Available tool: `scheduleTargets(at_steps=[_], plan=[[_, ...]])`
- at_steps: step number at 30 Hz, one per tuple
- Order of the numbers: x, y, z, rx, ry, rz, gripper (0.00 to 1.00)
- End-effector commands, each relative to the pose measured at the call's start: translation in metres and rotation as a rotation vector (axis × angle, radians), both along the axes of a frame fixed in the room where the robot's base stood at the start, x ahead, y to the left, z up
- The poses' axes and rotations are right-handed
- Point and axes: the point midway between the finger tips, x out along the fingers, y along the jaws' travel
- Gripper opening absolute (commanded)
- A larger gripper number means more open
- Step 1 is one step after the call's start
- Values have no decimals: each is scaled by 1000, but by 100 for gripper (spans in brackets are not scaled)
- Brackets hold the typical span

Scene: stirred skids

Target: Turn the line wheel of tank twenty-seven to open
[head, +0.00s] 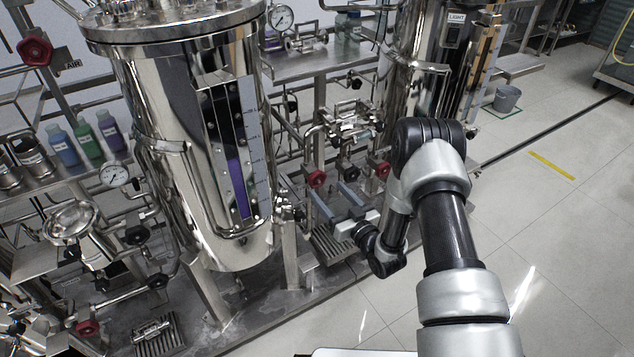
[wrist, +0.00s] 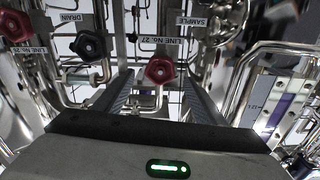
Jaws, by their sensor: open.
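The line wheel of tank twenty-seven is a small red handwheel (wrist: 160,70) in the middle of the wrist view, beside a plate (wrist: 159,40) reading LINE No. 27. In the head view I take it to be the left red wheel (head: 316,179), low beside the big steel tank (head: 175,150). My gripper (head: 327,190) is open, its fingers pointing at this wheel. In the wrist view the wheel shows between the fingertips (wrist: 158,82), with nothing gripped. I cannot tell how far the fingers are from it, or whether the valve is open.
A black wheel (wrist: 90,45) by a DRAIN plate and another red wheel (wrist: 14,26) lie left of it in the wrist view. A SAMPLE plate (wrist: 192,21) is at upper right. Pipes crowd around. The tiled floor (head: 560,230) at right is mostly clear.

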Motion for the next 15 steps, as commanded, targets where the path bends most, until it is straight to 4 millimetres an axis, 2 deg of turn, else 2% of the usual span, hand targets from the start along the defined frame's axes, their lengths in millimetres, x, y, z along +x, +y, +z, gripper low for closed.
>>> scheduleTargets(at_steps=[6, 15], plan=[[37, 26, -1, 1, -3, 2, 64], [60, 41, 0, 0, 0, 0, 64]])
